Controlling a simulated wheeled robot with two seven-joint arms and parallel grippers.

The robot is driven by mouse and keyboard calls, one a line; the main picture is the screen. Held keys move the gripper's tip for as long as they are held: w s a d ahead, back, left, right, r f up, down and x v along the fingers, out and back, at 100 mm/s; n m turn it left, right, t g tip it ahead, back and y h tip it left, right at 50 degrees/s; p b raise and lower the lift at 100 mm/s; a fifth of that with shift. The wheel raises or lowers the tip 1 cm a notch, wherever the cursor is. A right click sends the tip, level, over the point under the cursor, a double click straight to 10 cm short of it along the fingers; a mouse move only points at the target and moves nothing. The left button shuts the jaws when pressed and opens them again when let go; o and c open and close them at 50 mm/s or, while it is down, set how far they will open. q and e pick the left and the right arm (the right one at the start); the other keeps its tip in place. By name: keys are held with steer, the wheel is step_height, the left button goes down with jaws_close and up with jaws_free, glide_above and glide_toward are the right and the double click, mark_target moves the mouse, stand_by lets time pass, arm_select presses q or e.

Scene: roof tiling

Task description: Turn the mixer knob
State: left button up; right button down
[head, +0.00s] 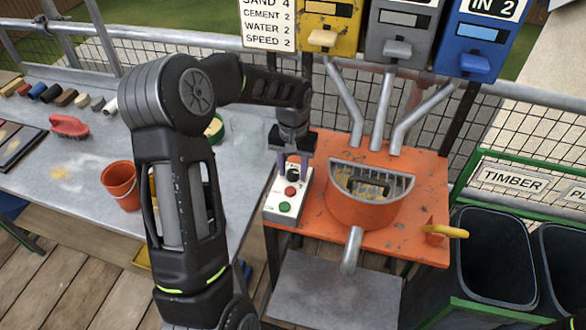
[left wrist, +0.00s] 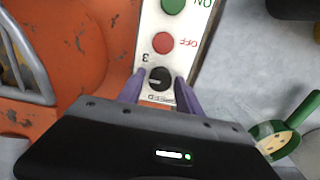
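The mixer's control box (head: 271,207) is a pale panel with a green ON button (head: 284,206), a red OFF button (head: 290,191) and a black knob. The black knob (left wrist: 160,78) shows in the left wrist view, with a white pointer mark and a "3" beside it. My left gripper (left wrist: 158,88) points down at the panel with its purple fingers apart, one on each side of the knob. A gap shows between fingers and knob; contact is not clear. In the head view the left gripper (head: 292,170) covers the panel's far end. My right gripper is not in view.
The orange mixer (head: 364,208) with a grated drum stands right of the panel. Three hoppers hang above; a sign (head: 268,22) reads "SPEED 2". The grey bench (head: 85,160) at left holds a red bucket (head: 120,184). Dark bins (head: 493,255) stand at right.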

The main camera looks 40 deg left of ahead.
mark_target(293, 172)
arm_select(q)
steer(key=shift+o, duration=0.9)
step_height(293, 172, up, 8)
steer(key=shift+f+b, duration=0.1)
steer(key=shift+b, duration=0.4)
steer(key=shift+f, duration=0.1)
